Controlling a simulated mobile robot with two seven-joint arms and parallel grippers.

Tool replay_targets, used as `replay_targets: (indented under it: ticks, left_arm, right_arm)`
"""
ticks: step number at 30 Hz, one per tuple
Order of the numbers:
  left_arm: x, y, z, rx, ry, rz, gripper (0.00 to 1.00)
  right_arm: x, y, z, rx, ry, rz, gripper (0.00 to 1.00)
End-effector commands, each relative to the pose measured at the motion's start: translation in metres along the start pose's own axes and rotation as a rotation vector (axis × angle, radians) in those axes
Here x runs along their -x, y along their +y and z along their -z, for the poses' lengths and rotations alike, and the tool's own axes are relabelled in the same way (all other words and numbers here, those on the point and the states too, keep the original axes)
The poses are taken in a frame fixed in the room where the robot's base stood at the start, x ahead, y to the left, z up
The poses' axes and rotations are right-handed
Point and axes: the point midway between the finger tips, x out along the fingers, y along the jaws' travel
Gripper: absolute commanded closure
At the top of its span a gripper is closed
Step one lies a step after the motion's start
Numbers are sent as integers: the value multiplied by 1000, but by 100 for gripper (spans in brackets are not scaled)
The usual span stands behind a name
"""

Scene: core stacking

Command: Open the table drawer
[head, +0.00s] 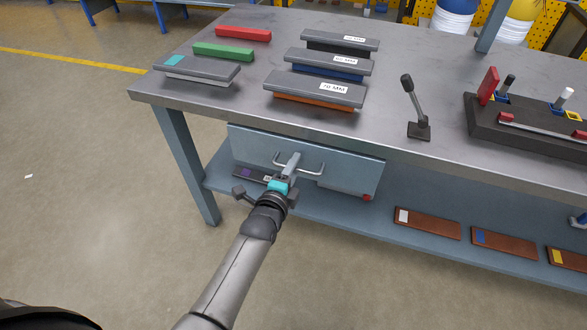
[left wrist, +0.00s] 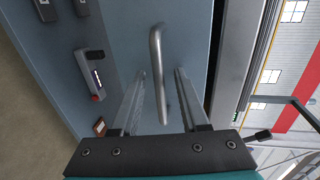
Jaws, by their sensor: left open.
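The table drawer (head: 350,172) is a blue-grey front under the near table edge, and it looks shut or nearly so. Its bar handle (head: 317,173) sticks out from the middle of the front. My left gripper (head: 289,164) is at the handle, covering part of it in the head view. In the left wrist view my left gripper (left wrist: 161,75) is open, with its fingers on either side of the handle bar (left wrist: 157,75). Gaps show between the bar and both fingers. The drawer front (left wrist: 130,30) fills the middle of that view. My right gripper is not in view.
The grey tabletop (head: 390,75) holds red, green and labelled blocks, a lever stand (head: 418,128) and a dark rack (head: 530,128). A lower shelf (head: 350,215) carries several brown plates. The floor in front of the table is clear.

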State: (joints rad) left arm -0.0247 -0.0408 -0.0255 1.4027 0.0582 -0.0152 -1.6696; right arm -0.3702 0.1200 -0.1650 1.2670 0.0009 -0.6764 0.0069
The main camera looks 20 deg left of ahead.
Motion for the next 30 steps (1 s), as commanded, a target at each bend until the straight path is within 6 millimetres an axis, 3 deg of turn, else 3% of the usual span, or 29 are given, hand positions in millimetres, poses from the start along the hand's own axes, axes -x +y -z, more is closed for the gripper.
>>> replay_targets:
  ticks: [6,18,30]
  left_arm:
    - [0,0,0,1,0,-1,55]
    - [0,0,0,1,0,-1,100]
    - [0,0,0,0,0,0,100]
  right_arm:
    - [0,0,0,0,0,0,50]
    - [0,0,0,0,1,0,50]
    - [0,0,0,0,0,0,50]
